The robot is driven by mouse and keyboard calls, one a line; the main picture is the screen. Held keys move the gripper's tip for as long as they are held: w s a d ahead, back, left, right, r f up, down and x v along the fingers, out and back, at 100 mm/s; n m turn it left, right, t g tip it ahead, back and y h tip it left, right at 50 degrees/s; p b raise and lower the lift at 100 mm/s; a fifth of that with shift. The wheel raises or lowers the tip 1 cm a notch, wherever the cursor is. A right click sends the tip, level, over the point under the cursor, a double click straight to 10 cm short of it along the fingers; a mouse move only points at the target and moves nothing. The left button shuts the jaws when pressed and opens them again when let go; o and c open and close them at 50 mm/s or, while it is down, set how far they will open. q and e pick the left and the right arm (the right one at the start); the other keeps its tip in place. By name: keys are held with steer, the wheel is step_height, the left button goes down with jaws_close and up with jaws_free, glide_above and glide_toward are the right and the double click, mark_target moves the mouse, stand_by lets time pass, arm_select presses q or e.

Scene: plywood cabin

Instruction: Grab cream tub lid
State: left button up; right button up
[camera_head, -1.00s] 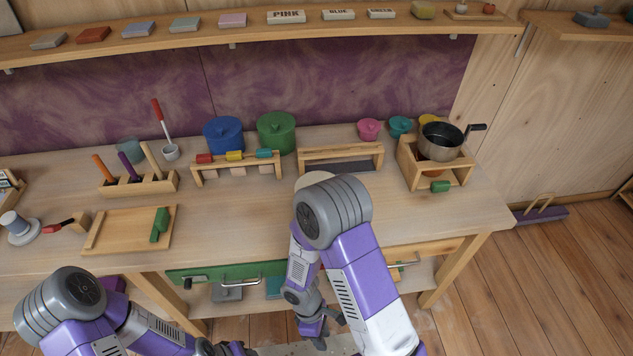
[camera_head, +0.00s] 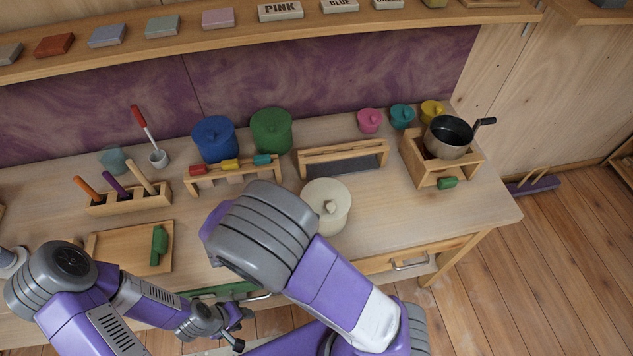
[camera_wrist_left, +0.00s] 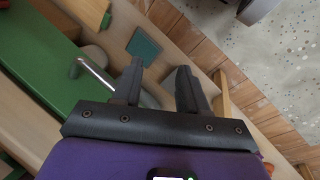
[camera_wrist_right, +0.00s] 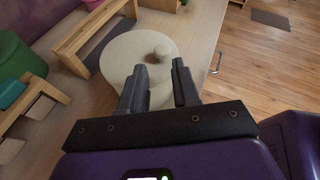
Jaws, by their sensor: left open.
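The cream tub (camera_head: 322,222) stands on the workbench with its round lid (camera_head: 335,190) and small knob (camera_head: 330,207) on top. In the right wrist view, the lid (camera_wrist_right: 125,50) and its knob (camera_wrist_right: 161,52) lie just beyond my right gripper (camera_wrist_right: 160,75). Its fingers are apart with nothing held, and overlap the near part of the tub in view. My right arm hides this gripper in the head view. My left gripper (camera_head: 243,330) is open and empty low by the bench front; the left wrist view shows its spread fingers (camera_wrist_left: 158,80) by the green drawer's handle (camera_wrist_left: 97,74).
A wooden frame with a dark panel (camera_head: 343,163) stands behind the cream tub. Blue (camera_head: 215,140) and green (camera_head: 271,133) tubs are further back. A dark pot (camera_head: 450,138) sits on a wooden stand at right. The bench is clear right of the cream tub.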

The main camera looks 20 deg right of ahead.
mark_target(327, 209)
steer(key=x, duration=0.4)
steer(key=b+x, duration=0.1)
steer(key=x, duration=0.1)
steer(key=shift+s+d+f, duration=0.1)
steer(key=shift+s+f, duration=0.15)
steer(key=shift+w+d+f, duration=0.1)
steer(key=shift+d+f, duration=0.05)
steer(key=shift+d, duration=0.4)
jaws_close()
